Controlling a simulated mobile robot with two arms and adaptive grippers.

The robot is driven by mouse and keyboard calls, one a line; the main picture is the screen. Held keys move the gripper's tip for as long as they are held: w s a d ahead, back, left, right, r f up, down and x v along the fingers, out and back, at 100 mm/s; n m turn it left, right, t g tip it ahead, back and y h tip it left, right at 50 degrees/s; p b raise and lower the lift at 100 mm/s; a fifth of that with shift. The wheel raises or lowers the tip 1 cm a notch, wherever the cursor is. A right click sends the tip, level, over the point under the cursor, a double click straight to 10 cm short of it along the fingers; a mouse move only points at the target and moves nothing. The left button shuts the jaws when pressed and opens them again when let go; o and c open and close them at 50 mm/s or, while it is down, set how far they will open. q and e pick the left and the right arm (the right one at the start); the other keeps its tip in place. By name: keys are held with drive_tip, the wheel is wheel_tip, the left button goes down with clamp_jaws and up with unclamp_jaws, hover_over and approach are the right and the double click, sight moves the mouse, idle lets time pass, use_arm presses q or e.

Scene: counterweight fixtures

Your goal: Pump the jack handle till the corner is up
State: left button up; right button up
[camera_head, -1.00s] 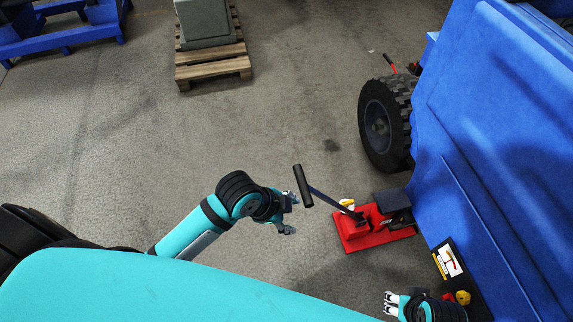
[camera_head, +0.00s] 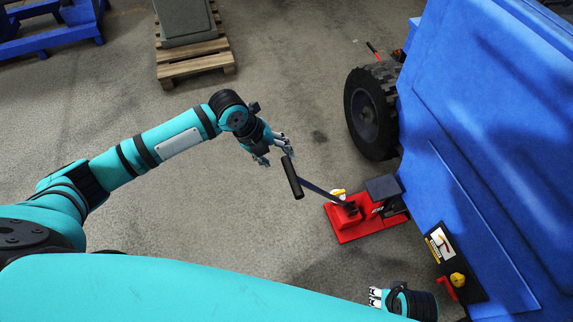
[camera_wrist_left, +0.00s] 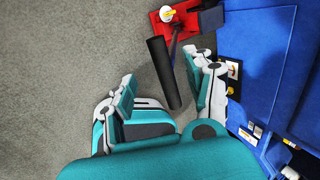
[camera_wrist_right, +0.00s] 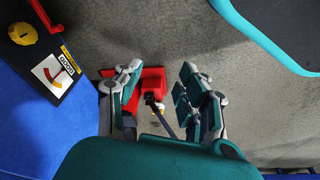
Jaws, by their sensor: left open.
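The red floor jack (camera_head: 345,228) stands on the floor beside the blue machine, its dark pad (camera_head: 383,187) near the machine's side. The jack handle (camera_head: 292,178), a black grip on a thin bar, slants up to the left from the jack. My left gripper (camera_head: 275,154) is open at the grip's far end. In the left wrist view the grip (camera_wrist_left: 160,70) shows between the spread fingers (camera_wrist_left: 165,90), nearer the right one; I cannot tell whether they touch. My right gripper (camera_head: 374,297) is open and empty near the machine; its wrist view shows the jack (camera_wrist_right: 152,80) beyond its fingers.
The blue machine (camera_head: 480,130) fills the right side, with a black tyre (camera_head: 370,110) on the floor. A gauge panel (camera_head: 440,245) and yellow knob (camera_head: 458,279) are on it near my right gripper. A wooden pallet (camera_head: 195,68) stands at the back.

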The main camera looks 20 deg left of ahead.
sight(286, 165)
use_arm(q)
drive_tip(key=shift+b+x, duration=0.9)
drive_tip(key=b+x, duration=0.2)
drive_tip(key=shift+d+f+b, duration=0.1)
drive_tip(key=shift+f+b, duration=0.15)
drive_tip(key=shift+b, duration=0.05)
drive_tip(key=shift+b+x, duration=0.4)
drive_tip(key=shift+x, duration=0.5)
drive_tip(key=shift+w+d+f, duration=0.1)
drive_tip(key=shift+w+f, duration=0.05)
drive_tip(key=shift+f, duration=0.15)
drive_tip(key=shift+w+d+f+b, duration=0.1)
drive_tip(key=shift+d+f+b, duration=0.1)
drive_tip(key=shift+f, duration=0.1)
drive_tip(key=shift+w+d+f+b, duration=0.1)
drive_tip(key=shift+f+b, duration=0.1)
drive_tip(key=shift+f, duration=0.1)
use_arm(e)
wheel_tip(286, 165, up, 12)
drive_tip(key=t, duration=0.1)
drive_tip(key=shift+w, duration=0.1)
use_arm(q)
clamp_jaws()
drive_tip(key=shift+a, duration=0.1)
